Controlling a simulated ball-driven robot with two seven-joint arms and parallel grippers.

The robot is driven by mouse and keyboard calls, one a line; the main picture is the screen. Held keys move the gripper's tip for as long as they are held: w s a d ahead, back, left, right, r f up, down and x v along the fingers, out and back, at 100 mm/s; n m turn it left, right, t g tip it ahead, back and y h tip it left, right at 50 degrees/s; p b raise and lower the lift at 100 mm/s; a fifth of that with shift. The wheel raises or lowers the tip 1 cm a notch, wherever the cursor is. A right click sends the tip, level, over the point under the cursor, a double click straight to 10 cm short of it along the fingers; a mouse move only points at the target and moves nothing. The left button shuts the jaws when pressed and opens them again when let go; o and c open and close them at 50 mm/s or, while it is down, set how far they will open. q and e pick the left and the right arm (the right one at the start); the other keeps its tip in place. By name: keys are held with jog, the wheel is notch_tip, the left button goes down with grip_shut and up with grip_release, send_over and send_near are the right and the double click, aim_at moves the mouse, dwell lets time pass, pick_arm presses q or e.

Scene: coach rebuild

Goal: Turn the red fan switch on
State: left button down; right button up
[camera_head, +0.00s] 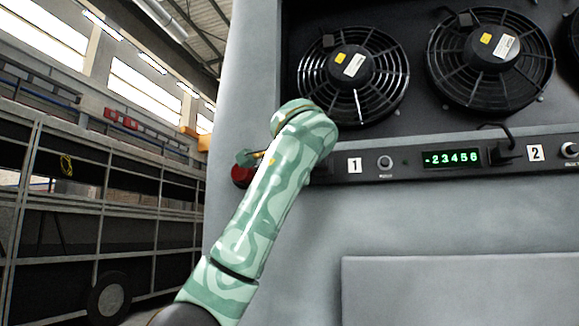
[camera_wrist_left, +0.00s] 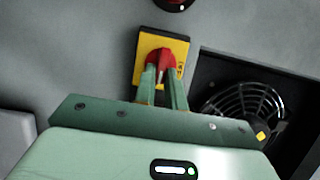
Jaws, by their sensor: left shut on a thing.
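The red fan switch (camera_wrist_left: 161,57) sits on a yellow square plate (camera_wrist_left: 180,45) fixed to the grey panel, in the left wrist view. My left gripper (camera_wrist_left: 163,76) is shut on the red handle, with one green finger on each side of it. The fingers and the gripper body hide the lower part of the plate. In the head view, my left gripper (camera_head: 252,158) is at the panel's left edge, and my forearm hides most of the switch area. The handle's exact setting is hard to tell. My right gripper is not in view.
A round red knob (camera_head: 241,176) lies close to my left gripper. Black fans (camera_head: 353,84) sit in a recess above a control strip with a green display (camera_head: 452,158). A dark rack (camera_head: 90,210) stands at left. The panel front below the strip is clear.

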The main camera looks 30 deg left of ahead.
pick_arm(q)
jog(key=c, duration=1.6)
grip_release()
jog(key=shift+d+f, duration=0.1)
jog(key=shift+f, duration=0.15)
jog(key=shift+o, duration=0.7)
jog(key=shift+d+r, duration=0.1)
jog(key=shift+r, duration=0.05)
jog(key=b+v, duration=0.7)
jog(key=v, duration=0.9)
jog(key=shift+s, duration=0.2)
jog(key=shift+d, duration=0.1)
